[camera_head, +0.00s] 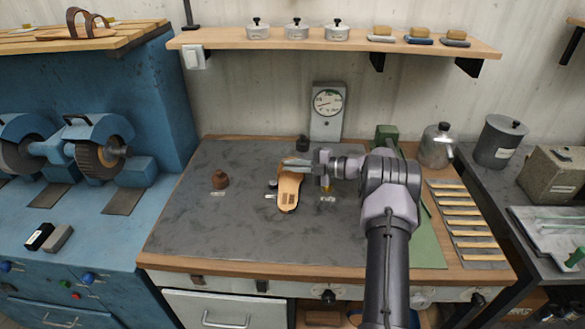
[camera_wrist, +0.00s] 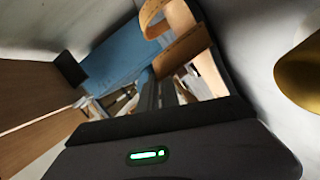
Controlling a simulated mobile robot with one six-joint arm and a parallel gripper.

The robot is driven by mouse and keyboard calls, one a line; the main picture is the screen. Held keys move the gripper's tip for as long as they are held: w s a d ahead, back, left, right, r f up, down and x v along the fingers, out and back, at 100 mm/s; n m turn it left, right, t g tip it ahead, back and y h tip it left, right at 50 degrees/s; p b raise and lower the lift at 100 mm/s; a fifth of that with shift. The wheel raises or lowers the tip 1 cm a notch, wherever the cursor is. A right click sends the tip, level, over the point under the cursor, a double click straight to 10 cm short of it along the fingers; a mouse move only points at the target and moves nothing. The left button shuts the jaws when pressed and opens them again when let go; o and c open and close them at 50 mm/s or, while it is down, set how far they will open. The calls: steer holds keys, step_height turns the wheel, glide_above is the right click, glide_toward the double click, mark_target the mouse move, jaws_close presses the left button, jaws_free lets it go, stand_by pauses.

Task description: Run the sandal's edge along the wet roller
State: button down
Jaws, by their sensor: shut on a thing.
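In the wrist view, a curved tan strap of the sandal (camera_wrist: 178,42) shows beyond my dark gripper (camera_wrist: 172,98). A small dark-topped metal fitting (camera_head: 272,185) stands just left of the sandal. I cannot tell whether it is the wet roller, or whether the sandal touches it.
A round-dial gauge (camera_head: 327,103) stands at the back, below the shelf (camera_head: 350,44). A green device (camera_head: 387,133) and a metal can (camera_head: 437,146) stand behind my arm. Grinding wheels (camera_head: 97,152) are at left.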

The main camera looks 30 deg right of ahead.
steer(key=shift+w+d, duration=0.15)
steer(key=shift+w, duration=0.25)
steer(key=shift+w+d+b, duration=0.45)
steer(key=shift+w+b, duration=0.3)
steer(key=shift+b, duration=0.05)
stand_by(1.0)
steer(key=shift+w+d+f+b, duration=0.1)
steer(key=shift+w+d+b, duration=0.2)
steer(key=shift+w+b, duration=0.3)
steer(key=shift+w+d, duration=0.1)
steer(key=shift+w, duration=0.05)
steer(key=shift+b, duration=0.3)
